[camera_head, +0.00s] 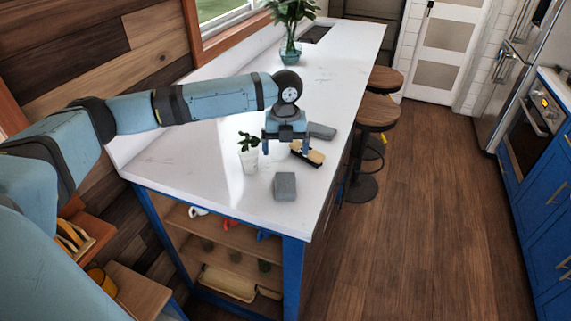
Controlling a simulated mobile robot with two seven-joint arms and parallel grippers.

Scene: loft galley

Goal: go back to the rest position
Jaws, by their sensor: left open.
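My left arm reaches in from the left over the white counter (215,160). Its gripper (286,150) points down above the counter and is open. A yellow-and-black item (311,155) lies just right of and partly behind the gripper; I cannot tell whether they touch. A grey block (285,187) sits on the counter in front of the gripper, apart from it. A dark grey object (322,131) lies behind, to the right. My right gripper is not in view.
A small potted plant (249,158) stands close left of the gripper. A larger plant in a glass vase (290,52) stands farther back. Round wooden stools (377,112) line the counter's right side. Open shelves (225,262) hold mugs below. The wooden floor (450,220) to the right is clear.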

